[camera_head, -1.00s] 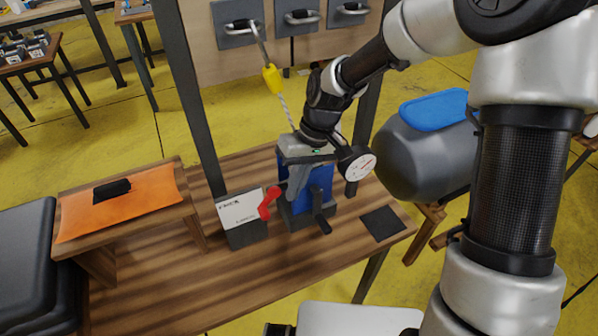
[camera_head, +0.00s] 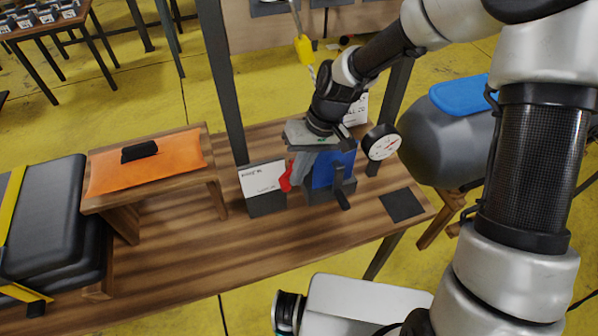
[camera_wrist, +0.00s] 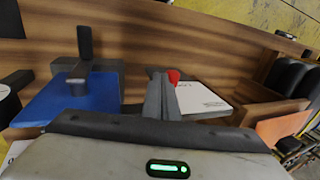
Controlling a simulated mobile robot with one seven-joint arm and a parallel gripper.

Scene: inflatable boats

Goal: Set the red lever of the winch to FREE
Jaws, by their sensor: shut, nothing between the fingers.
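The winch (camera_head: 321,176) is a blue block with a black crank handle, standing on the wooden bench. Its red lever (camera_head: 285,178) is at the winch's left side, beside the white card. In the wrist view only a small red part of the lever (camera_wrist: 174,76) shows, just past my fingertips; the rest is hidden behind them. My gripper (camera_head: 299,182) points down from above the winch, with its grey fingers shut and empty. The fingers (camera_wrist: 160,78) are close against or right beside the lever; contact cannot be told. The FREE marking cannot be read.
A white card (camera_head: 262,179) on a dark stand is left of the lever. A round gauge (camera_head: 381,142) is at the winch's right, and a dark pad (camera_head: 402,205) lies near the right edge. An orange-topped wooden stand (camera_head: 180,167) is left. The bench front is clear.

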